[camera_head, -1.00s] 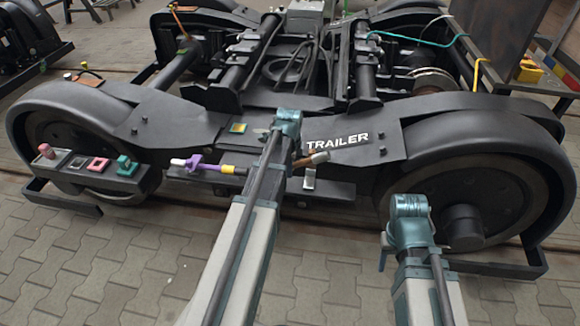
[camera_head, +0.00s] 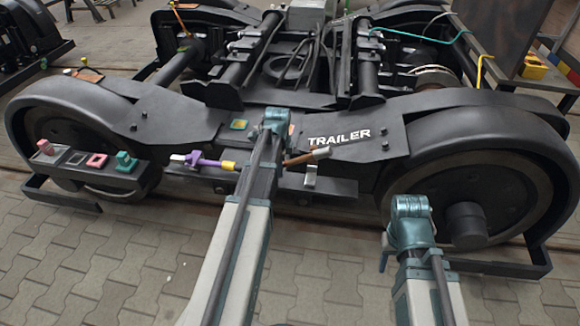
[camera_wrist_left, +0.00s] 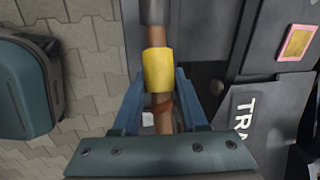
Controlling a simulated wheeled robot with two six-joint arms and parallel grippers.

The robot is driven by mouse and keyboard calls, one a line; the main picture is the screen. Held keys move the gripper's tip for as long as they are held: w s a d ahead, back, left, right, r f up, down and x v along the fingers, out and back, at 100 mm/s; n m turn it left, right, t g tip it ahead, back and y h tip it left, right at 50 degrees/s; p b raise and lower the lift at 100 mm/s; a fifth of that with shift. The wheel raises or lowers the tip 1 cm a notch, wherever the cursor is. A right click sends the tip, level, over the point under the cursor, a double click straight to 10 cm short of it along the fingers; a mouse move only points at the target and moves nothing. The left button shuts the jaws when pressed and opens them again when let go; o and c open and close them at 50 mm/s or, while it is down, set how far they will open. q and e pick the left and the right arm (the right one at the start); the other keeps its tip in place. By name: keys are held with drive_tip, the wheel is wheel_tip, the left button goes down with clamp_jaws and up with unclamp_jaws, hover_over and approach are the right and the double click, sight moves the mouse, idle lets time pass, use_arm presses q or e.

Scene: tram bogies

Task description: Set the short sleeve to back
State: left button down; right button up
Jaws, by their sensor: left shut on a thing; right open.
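My left gripper (camera_head: 277,122) is over the middle of the bogie's front side, its fingers hidden in the head view. In the left wrist view its blue fingers (camera_wrist_left: 160,85) flank a yellow sleeve (camera_wrist_left: 158,69) on a brown rod (camera_wrist_left: 160,38), shut on it.
The bogie (camera_head: 440,135) with TRAILER lettering fills the middle. A dark tray (camera_head: 142,180) at left carries a pink cylinder (camera_head: 45,147), a pink square (camera_head: 97,160) and a teal block (camera_head: 126,161). A metal bracket (camera_head: 310,176) stands below the lettering. The paved floor in front is clear.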

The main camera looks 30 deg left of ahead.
use_arm(q)
drive_tip(key=shift+s+a+f, duration=0.2)
drive_tip(key=shift+a+f, duration=0.45)
drive_tip(key=shift+a, duration=0.15)
drive_tip(key=shift+s+a+b, duration=0.15)
drive_tip(key=shift+a+b, duration=0.2)
drive_tip(key=shift+a, duration=0.05)
use_arm(e)
drive_tip(key=shift+f, duration=0.7)
use_arm(q)
drive_tip(key=shift+c, duration=2.2)
unclamp_jaws()
drive_tip(key=shift+r, duration=0.1)
use_arm(e)
drive_tip(key=shift+r, duration=0.15)
use_arm(q)
wheel_tip(320, 180, up, 13)
drive_tip(key=s+p, duration=0.2)
drive_tip(key=p, duration=1.1)
drive_tip(key=shift+d+r+p, duration=0.2)
drive_tip(key=shift+d+p, duration=0.2)
use_arm(e)
wheel_tip(320, 180, up, 13)
drive_tip(key=shift+r, duration=0.15)
